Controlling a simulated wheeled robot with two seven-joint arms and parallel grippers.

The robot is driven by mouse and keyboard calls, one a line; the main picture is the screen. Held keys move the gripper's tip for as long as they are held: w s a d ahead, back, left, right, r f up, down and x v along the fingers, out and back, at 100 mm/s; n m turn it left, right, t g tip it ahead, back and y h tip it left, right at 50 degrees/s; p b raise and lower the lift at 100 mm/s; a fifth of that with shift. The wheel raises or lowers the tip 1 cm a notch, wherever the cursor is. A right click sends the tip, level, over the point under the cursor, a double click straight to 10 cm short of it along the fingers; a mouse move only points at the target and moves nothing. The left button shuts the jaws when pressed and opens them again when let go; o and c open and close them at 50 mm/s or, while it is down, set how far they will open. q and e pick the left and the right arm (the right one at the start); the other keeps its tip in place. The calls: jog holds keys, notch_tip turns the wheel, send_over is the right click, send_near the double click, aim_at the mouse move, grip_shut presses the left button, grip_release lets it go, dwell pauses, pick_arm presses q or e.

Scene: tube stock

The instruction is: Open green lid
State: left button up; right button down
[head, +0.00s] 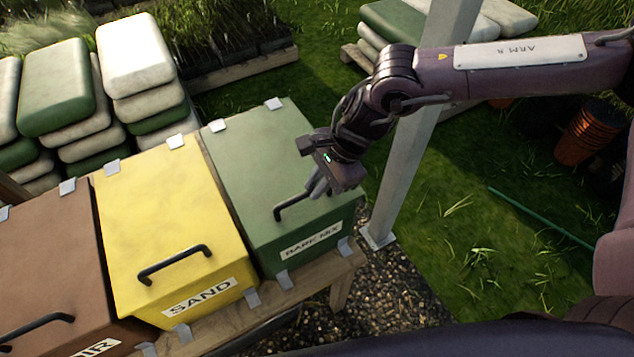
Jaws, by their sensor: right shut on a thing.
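The green lid (245,165) tops the green box labelled "BARK MIX", at the right end of a row of boxes. It looks closed, lying flat on its box. Its dark bar handle (285,209) is at the lid's front edge. My right gripper (316,189) reaches in from the right, over the lid's front right part. Its fingers are shut on the right end of the handle and hide that part of it. My left gripper is not in view.
A yellow "SAND" box (165,215) and a brown box (45,270) stand left of the green one on a wooden bench (330,272). A pale post (410,165) stands close behind my right forearm. Stacked sacks (145,65) lie behind the boxes.

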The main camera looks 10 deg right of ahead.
jog(key=w+a+r+g+p, duration=0.1)
jog(key=w+r+p, duration=0.3)
jog(key=r, duration=0.5)
jog(key=w+a+r+g+p, duration=0.1)
jog(key=w+a+r+p, duration=0.1)
jog(key=w+r+p, duration=0.3)
jog(key=shift+w+r+h, duration=0.2)
jog(key=shift+r+h, duration=0.2)
jog(key=shift+r, duration=1.85)
